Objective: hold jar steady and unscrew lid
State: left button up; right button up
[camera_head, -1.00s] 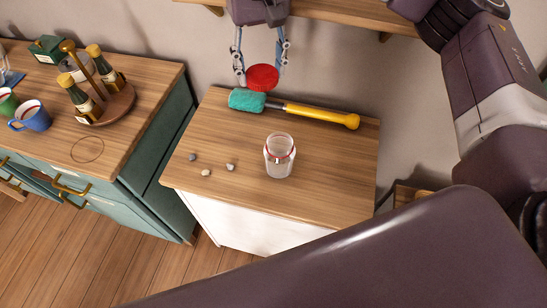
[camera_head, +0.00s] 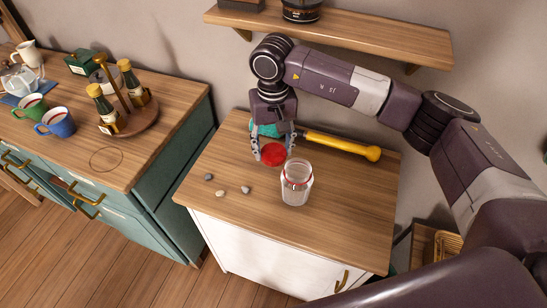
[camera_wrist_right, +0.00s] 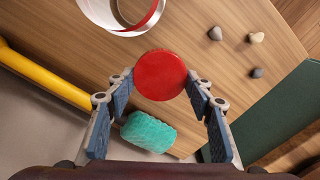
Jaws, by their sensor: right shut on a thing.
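My right gripper (camera_head: 274,153) comes down from above and is shut on the lid, which also shows between the fingertips in the right wrist view (camera_wrist_right: 160,75). I cannot tell whether the lid touches the cabinet top. My left gripper is not in view.
A yellow-handled tool (camera_head: 340,144) with a teal head (camera_wrist_right: 148,131) lies behind the jar. Several small stones (camera_head: 221,193) lie at left. A wooden shelf (camera_head: 350,36) hangs above. A green cabinet (camera_head: 150,125) at left holds mugs and a bottle caddy. The front of the cabinet top is clear.

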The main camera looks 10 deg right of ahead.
aim_at(273, 168)
notch_tip(273, 168, down, 5)
jog(key=shift+f+p, duration=0.2)
jog(key=shift+p, duration=0.25)
jog(key=shift+f, duration=0.1)
jog(key=shift+f, duration=0.1)
jog(key=o, duration=1.3)
